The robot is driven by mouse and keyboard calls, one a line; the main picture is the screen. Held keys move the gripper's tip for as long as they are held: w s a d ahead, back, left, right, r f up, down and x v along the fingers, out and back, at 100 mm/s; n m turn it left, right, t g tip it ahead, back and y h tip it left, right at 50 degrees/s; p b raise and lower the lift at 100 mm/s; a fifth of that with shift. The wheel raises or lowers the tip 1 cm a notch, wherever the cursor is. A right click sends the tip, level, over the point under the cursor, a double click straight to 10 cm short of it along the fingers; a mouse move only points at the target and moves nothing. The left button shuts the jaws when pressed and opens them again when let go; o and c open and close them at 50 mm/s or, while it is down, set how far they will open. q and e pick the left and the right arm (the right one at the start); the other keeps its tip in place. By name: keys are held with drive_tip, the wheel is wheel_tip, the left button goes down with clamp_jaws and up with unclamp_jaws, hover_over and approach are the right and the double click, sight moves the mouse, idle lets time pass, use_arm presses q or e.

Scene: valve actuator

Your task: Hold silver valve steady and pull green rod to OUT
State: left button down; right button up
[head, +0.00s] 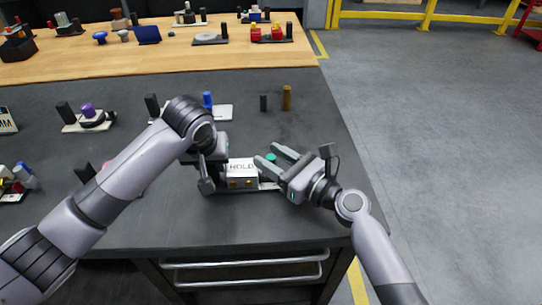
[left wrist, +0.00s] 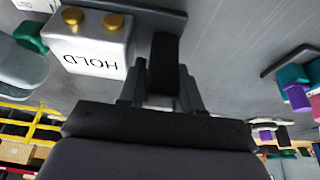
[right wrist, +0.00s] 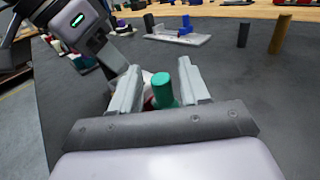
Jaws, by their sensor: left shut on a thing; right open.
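The silver valve (head: 242,171) is a pale box marked HOLD with brass knobs on its front, on a dark base on the grey bench. It also shows upside down in the left wrist view (left wrist: 90,45). My left gripper (left wrist: 162,82) is shut on a black upright handle (left wrist: 165,62) beside the box.
A black peg (head: 263,102) and a brown peg (head: 287,97) stand behind the valve. A plate with a blue post (head: 207,100) is behind my left arm. Other fixtures stand at the left. The bench's right side is clear.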

use_arm(q)
drive_tip(key=shift+s+f, duration=0.2)
drive_tip(key=shift+f, duration=0.15)
use_arm(e)
drive_tip(key=shift+w+a, duration=0.25)
drive_tip(key=shift+c, duration=0.3)
clamp_jaws()
use_arm(q)
drive_tip(key=shift+a, duration=0.1)
use_arm(e)
drive_tip(key=shift+d, duration=2.35)
drive_tip(key=shift+o, duration=0.3)
unclamp_jaws()
drive_tip(key=v, duration=1.2)
drive_tip(key=shift+s+r, duration=0.1)
drive_tip(key=shift+s, duration=0.05)
